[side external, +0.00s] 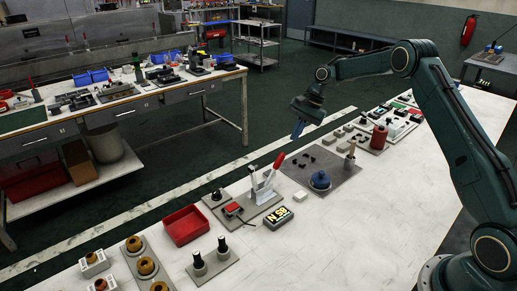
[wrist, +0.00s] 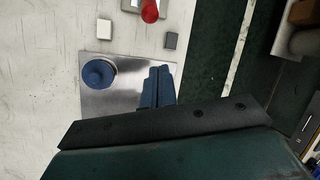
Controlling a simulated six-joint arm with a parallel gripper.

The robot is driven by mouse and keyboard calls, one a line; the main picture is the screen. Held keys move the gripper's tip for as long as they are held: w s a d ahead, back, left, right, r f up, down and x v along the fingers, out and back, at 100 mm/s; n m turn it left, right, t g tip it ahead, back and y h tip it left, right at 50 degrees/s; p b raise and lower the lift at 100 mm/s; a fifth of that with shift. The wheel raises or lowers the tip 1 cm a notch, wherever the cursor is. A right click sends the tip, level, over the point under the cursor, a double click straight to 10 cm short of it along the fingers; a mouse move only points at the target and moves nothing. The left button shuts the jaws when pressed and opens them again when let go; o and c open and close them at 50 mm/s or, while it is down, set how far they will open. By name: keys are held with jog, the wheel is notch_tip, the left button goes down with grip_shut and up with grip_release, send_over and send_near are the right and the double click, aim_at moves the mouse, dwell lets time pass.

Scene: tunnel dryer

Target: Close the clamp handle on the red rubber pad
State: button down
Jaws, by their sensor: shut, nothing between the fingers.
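The toggle clamp (side external: 262,187) stands on a grey plate on the white bench in the side view. Its red-tipped handle (side external: 279,160) stands up, tilted to the right. The red rubber pad (side external: 234,209) lies low at the clamp's left end. In the wrist view a red grip (wrist: 150,10), apparently the handle, shows at the top edge, and the pad is not clearly visible. My gripper (side external: 298,134) is shut and empty, with its blue fingers pointing down. It is above the bench, right of the handle in the side view and apart from it. The fingers also show in the wrist view (wrist: 158,88).
A blue round knob (side external: 320,180) sits on a grey plate right of the clamp. A white block (side external: 300,196) and a force display (side external: 279,217) stand near the clamp's front. A red tray (side external: 186,225) lies left. The bench front is clear.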

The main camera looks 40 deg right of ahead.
aim_at(274, 170)
jog(key=a+f, duration=0.5)
jog(key=shift+s+a, duration=0.3)
jog(key=shift+a, duration=0.05)
dwell(0.4)
